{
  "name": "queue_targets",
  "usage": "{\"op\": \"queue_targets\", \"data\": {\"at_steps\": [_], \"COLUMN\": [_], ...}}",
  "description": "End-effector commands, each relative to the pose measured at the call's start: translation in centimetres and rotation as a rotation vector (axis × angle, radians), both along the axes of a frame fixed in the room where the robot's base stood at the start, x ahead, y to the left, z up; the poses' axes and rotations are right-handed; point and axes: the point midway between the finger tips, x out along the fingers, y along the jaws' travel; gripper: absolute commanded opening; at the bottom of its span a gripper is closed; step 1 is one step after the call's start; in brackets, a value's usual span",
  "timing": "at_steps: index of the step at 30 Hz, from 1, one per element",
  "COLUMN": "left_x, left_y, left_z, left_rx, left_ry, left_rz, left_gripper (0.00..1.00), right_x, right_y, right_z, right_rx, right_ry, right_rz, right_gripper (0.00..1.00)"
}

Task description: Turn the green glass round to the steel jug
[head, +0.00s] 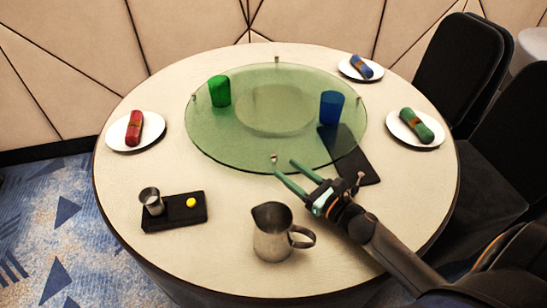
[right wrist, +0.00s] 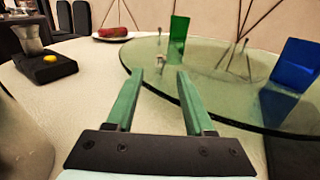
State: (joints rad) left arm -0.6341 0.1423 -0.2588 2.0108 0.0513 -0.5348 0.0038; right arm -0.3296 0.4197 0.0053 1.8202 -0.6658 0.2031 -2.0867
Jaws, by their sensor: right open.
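The green glass (head: 219,91) stands on the left part of a round green glass turntable (head: 225,145). It also shows in the right wrist view (right wrist: 178,38). The steel jug (head: 270,236) stands on the table in front of the turntable, its handle to the right; a blurred part of it shows at the left edge of the right wrist view (right wrist: 22,140). My right gripper (head: 284,168) is open and empty at the turntable's front rim. A small knob (head: 273,158) on that rim is just beyond the fingertips, between them in the right wrist view (right wrist: 160,60). My left gripper is out of view.
A blue glass (head: 331,107) stands on the turntable's right part. A dark folder (head: 358,165) lies partly under it. Plates (head: 113,142) with rolled napkins stand around the table.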

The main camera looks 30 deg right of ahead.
Motion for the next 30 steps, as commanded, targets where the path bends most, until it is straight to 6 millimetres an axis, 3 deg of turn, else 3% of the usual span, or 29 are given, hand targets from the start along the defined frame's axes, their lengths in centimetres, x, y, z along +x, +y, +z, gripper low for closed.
{"op": "queue_targets", "data": {"at_steps": [3,10,24,30], "left_x": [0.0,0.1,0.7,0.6], "left_y": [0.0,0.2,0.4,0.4], "left_z": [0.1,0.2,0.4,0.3], "left_rx": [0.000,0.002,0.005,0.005], "left_ry": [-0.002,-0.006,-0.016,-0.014], "left_rz": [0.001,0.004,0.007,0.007], "left_gripper": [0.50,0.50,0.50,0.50], "right_x": [2.1,4.9,5.9,5.9], "right_y": [0.5,1.3,1.7,1.7], "right_z": [0.1,0.0,0.0,0.0], "right_rx": [0.001,0.001,0.003,0.003], "right_ry": [-0.002,0.000,0.002,0.002], "right_rz": [0.000,-0.001,0.000,0.000], "right_gripper": [0.53,0.53,0.53,0.33]}}
